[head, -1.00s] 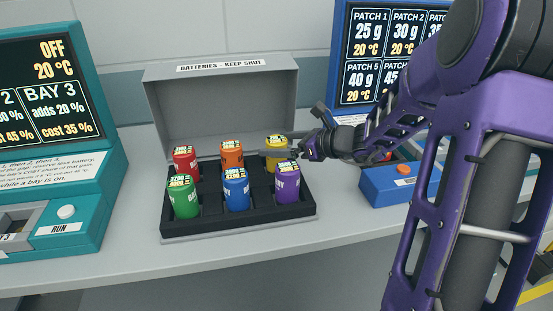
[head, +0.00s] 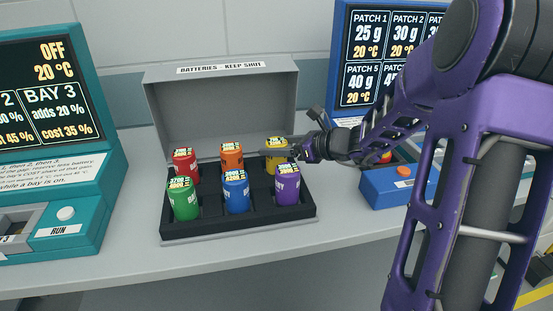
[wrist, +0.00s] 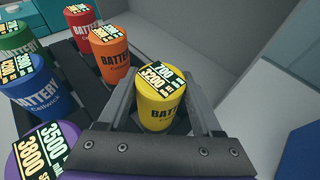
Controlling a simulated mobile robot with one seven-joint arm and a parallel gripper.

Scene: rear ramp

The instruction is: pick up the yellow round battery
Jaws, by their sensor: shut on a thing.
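The yellow round battery (head: 276,155) stands upright in the back right of the open battery box (head: 190,231). It also shows in the wrist view (wrist: 160,100), between the two fingers. My gripper (head: 290,152) reaches in from the right and is shut on the yellow battery near its top. The battery appears still down in its slot, though its base is hidden in both views.
Red (head: 185,165), orange (head: 231,158), green (head: 185,200), blue (head: 236,192) and purple (head: 286,186) batteries stand in the box close by. The raised lid (head: 220,105) is behind. A teal machine (head: 60,200) stands left, a blue device (head: 395,185) right.

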